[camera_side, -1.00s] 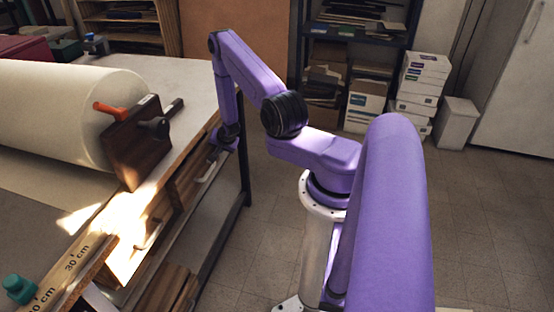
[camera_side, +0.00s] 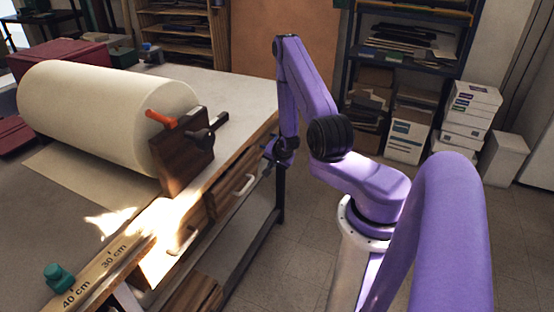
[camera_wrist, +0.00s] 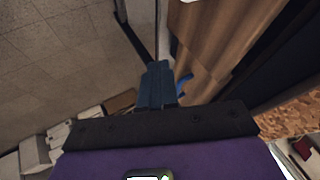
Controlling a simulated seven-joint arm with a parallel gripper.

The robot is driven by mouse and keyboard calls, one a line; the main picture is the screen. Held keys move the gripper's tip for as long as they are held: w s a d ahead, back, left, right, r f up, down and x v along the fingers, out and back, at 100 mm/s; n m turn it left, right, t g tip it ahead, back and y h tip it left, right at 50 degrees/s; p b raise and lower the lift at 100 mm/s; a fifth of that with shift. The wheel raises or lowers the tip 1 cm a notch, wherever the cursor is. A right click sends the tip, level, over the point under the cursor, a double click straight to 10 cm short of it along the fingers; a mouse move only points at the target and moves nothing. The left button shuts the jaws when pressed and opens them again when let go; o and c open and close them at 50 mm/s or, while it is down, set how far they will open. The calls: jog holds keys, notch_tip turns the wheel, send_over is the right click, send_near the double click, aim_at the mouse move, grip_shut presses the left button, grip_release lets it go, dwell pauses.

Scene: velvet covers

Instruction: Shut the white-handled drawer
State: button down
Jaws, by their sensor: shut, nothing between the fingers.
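The white-handled drawer (camera_side: 228,203) is under the table's near edge in the side view. Its pale handle (camera_side: 243,186) is on its wooden front. The front looks close to the table's edge, and I cannot tell whether a small gap is left. My gripper (camera_side: 270,158) is just beyond the far end of this drawer, apart from the handle. In the wrist view my gripper (camera_wrist: 159,68) is shut and empty, beside a wooden front (camera_wrist: 220,35). A white bit at the top edge may be the handle.
A second handle (camera_side: 183,242) shows on a sunlit front nearer the camera. A large paper roll (camera_side: 105,115) with a dark wooden end block (camera_side: 184,160) lies on the table (camera_side: 232,88). A dark table leg (camera_side: 281,195) stands below my gripper. Open floor lies to the right.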

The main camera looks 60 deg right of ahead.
jog(key=v, duration=0.5)
jog(key=m+t+y, duration=0.1)
jog(key=t+y, duration=0.3)
jog(key=y, duration=0.1)
send_near(237, 175)
jog(key=s+f, duration=0.2)
jog(key=s, duration=0.1)
jog(key=x, duration=0.9)
jog(key=shift+w+f, duration=0.2)
jog(key=shift+w, duration=0.15)
jog(key=shift+w, duration=0.1)
jog(key=shift+w, duration=2.3)
jog(key=shift+a+r, duration=0.1)
